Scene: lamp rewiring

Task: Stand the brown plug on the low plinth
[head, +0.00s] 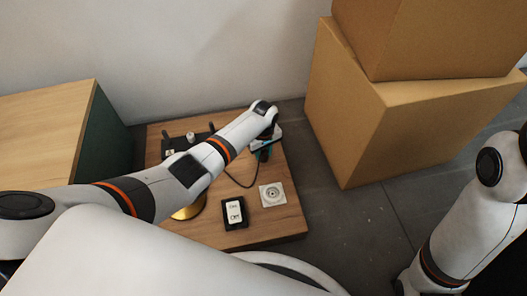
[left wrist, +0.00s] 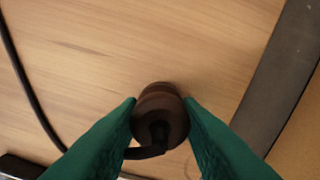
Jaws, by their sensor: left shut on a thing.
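My left gripper (head: 263,153) is over the right part of the low wooden plinth (head: 288,214). In the left wrist view its two green fingers (left wrist: 160,112) are shut on the brown plug (left wrist: 162,98), one on each side. The plug is round and dark brown, and a dark cord bends off its near end to the left. Wood of the plinth fills most of the view behind it. I cannot tell whether the plug touches the wood. In the head view my arm and gripper hide the plug. My right gripper is not in view.
A white square socket (head: 272,195) and a black-framed switch (head: 235,213) sit on the plinth's front part. A brass lamp base (head: 190,209) is partly behind my arm. A dark cable (head: 238,182) crosses the wood. Cardboard boxes (head: 410,120) stand right, a wooden-topped cabinet (head: 45,135) left.

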